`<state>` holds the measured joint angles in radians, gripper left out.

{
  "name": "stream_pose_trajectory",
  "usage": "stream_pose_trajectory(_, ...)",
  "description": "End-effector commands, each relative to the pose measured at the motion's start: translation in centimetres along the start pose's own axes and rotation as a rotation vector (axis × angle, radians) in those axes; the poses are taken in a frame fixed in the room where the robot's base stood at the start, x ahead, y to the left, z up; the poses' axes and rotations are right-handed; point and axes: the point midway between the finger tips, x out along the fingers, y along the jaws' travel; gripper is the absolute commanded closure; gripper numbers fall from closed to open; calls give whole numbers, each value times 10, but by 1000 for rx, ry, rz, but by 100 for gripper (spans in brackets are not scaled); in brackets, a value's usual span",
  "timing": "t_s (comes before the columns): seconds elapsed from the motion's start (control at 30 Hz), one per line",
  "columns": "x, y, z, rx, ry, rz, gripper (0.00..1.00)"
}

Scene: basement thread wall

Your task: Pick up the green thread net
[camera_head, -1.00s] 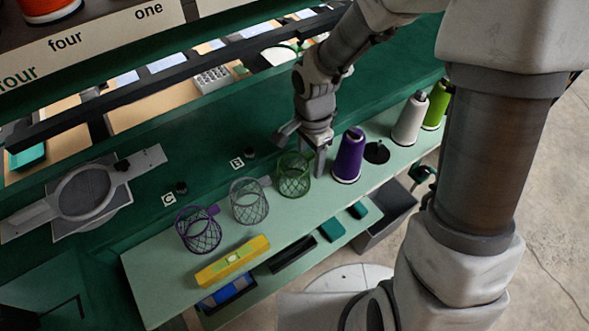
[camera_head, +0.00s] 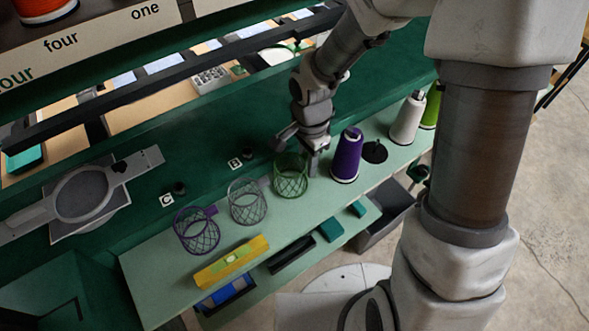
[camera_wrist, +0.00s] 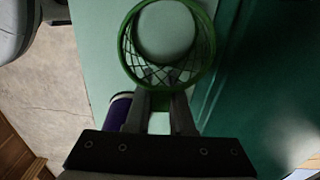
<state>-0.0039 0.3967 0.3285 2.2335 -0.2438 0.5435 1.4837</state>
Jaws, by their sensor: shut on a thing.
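The green thread net (camera_head: 290,178) is an open mesh cylinder standing upright on the pale green shelf, at the right end of a row of nets. In the wrist view its round green rim (camera_wrist: 211,48) and mesh show from above. My gripper (camera_head: 311,160) is at the net's right side. In the wrist view my gripper's fingers (camera_wrist: 160,92) are close together on the near side of the net, shut on it. The fingertips are partly hidden by the net and shadow.
Grey net (camera_head: 248,202) and purple net (camera_head: 197,232) stand to the left. Purple spool (camera_head: 347,157) stands close right of my gripper, with white spool (camera_head: 407,120) and green spool (camera_head: 431,107) beyond. A yellow level (camera_head: 232,262) lies at the shelf's front edge (camera_head: 330,214).

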Motion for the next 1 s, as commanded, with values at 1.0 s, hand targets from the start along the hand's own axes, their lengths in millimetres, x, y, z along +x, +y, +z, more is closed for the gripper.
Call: stream_pose_trajectory(1.0,-100,0,0,0,-1,0,100)
